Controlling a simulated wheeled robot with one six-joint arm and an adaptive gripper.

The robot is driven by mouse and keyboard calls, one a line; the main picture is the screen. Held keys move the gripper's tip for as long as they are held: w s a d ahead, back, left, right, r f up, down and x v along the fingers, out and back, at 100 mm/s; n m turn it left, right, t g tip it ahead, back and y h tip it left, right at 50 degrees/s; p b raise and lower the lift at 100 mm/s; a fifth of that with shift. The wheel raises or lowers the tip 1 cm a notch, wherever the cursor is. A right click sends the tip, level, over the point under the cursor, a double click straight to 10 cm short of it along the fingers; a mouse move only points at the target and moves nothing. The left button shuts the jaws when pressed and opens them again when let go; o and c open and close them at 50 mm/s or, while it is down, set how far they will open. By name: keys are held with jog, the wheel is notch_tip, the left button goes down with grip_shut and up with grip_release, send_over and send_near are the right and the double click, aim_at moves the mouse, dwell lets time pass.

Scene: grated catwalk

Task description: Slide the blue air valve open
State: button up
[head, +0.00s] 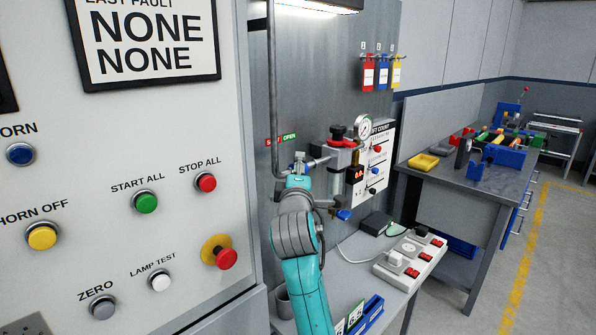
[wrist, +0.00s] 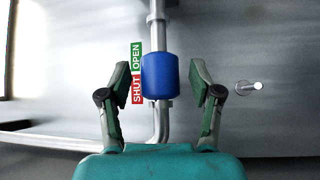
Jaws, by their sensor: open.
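The blue air valve (wrist: 160,76) is a blue sleeve on a thin metal pipe in the wrist view. A label beside it reads OPEN on green (wrist: 137,57) at the top and SHUT on red (wrist: 137,89) below. The sleeve sits beside both words, about level with where they meet. My gripper (wrist: 159,84) is open, with one finger on each side of the sleeve and a gap to both. In the head view my gripper (head: 299,163) reaches the pipe at the wall panel, largely hiding the valve; the SHUT/OPEN label (head: 281,139) shows just above left.
A regulator with a red knob and gauge (head: 363,128) stands close right of my gripper. A control cabinet (head: 130,180) with buttons fills the left. A power strip (head: 410,255) lies on the bench below. A metal stud (wrist: 250,87) sticks out right of the fingers.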

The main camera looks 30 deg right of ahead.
aim_at(308, 164)
jog(key=shift+w+d, duration=0.15)
jog(key=shift+w, duration=0.1)
jog(key=c, duration=1.2)
jog(key=shift+o, duration=0.2)
jog(key=shift+w+d, duration=0.25)
jog(key=shift+d, duration=0.55)
jog(key=shift+w+d, duration=0.25)
jog(key=shift+d, duration=0.55)
jog(key=o, duration=1.2)
jog(key=shift+c, duration=0.2)
